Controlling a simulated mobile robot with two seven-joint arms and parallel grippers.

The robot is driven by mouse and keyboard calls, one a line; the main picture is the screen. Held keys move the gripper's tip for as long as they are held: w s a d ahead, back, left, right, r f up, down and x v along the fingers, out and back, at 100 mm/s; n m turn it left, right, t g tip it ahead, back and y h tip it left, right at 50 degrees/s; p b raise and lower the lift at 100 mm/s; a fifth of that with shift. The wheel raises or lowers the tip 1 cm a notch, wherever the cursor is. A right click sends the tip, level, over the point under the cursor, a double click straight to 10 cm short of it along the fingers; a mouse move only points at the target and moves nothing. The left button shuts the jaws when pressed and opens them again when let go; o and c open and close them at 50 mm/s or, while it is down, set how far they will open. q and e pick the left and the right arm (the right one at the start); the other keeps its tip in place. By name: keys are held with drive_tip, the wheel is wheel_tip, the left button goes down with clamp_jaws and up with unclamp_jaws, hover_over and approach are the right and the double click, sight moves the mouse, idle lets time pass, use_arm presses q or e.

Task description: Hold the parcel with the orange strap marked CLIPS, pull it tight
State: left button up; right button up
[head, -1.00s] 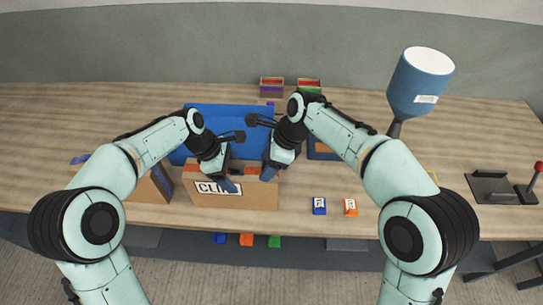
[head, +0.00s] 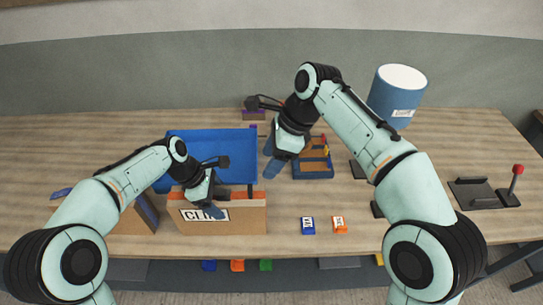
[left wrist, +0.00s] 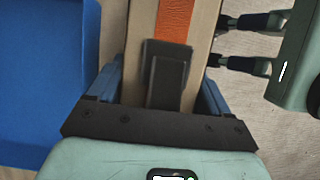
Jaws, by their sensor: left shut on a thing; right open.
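The parcel (head: 243,220) is a brown cardboard box at the table's front edge, with a white label whose visible letters read "CLI"; my left gripper covers the rest. Bits of the orange strap (head: 257,195) show along its top. In the left wrist view the orange strap (left wrist: 174,18) runs lengthwise on the parcel (left wrist: 140,20). My left gripper (head: 211,205) is shut on the parcel, its blue fingers on either side of it in the left wrist view (left wrist: 163,95). My right gripper (head: 274,160) is open, raised above and behind the parcel's right end, apart from it.
A blue bin (head: 235,145) stands behind the parcel, another cardboard box (head: 138,218) to its left. A small blue block (head: 307,226) and an orange block (head: 340,225) lie right of it. Further right are a compartment tray (head: 313,172), a blue container (head: 396,95) and a red-knobbed lever (head: 517,171).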

use_arm(q)
drive_tip(key=o, duration=1.4)
drive_tip(key=v, duration=1.1)
drive_tip(key=shift+r, duration=0.35)
drive_tip(key=shift+a+r, duration=0.15)
drive_tip(key=shift+r, duration=0.05)
